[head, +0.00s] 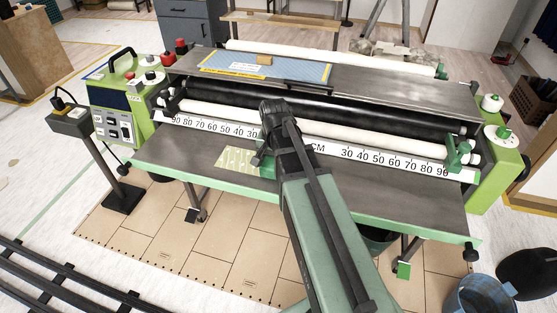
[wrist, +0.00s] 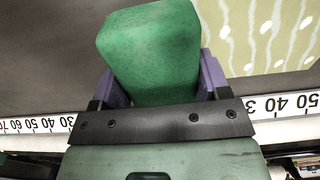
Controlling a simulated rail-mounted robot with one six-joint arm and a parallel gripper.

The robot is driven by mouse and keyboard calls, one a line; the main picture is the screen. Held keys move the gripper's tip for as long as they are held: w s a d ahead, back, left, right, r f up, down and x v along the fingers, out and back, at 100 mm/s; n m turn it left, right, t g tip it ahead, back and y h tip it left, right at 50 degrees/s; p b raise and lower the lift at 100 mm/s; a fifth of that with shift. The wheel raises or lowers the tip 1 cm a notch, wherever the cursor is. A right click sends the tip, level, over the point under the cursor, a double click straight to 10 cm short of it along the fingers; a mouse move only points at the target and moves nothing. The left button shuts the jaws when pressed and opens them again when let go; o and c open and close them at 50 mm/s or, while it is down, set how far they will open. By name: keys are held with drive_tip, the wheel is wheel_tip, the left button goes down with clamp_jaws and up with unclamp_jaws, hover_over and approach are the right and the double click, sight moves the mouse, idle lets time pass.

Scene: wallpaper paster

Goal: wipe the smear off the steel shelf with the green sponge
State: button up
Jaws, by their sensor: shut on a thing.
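My gripper (wrist: 160,70) is shut on the green sponge (wrist: 150,45), with a purple finger on either side of it in the wrist view. The sponge sticks out past the fingertips, over the grey steel shelf (wrist: 50,50); whether it touches the shelf cannot be told. In the head view my arm hides most of the gripper, which is at the middle of the front shelf (head: 400,200), near the ruler. I cannot make out a smear on the visible parts of the steel; the area behind my arm and under the sponge is hidden.
A pale green patterned sheet (head: 238,160) lies on the front shelf just left of my arm. A white ruler strip (head: 370,160) and rollers run behind the shelf. A blue mat (head: 300,70) with a tan block (head: 264,59) lies on the upper shelf. The shelf's right part looks clear.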

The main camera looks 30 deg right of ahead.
drive_tip(key=shift+w+a, duration=1.45)
drive_tip(key=shift+a, duration=0.05)
drive_tip(key=shift+w+a, duration=0.45)
drive_tip(key=shift+a, duration=0.1)
drive_tip(key=shift+w+a, duration=0.9)
drive_tip(key=shift+w, duration=0.05)
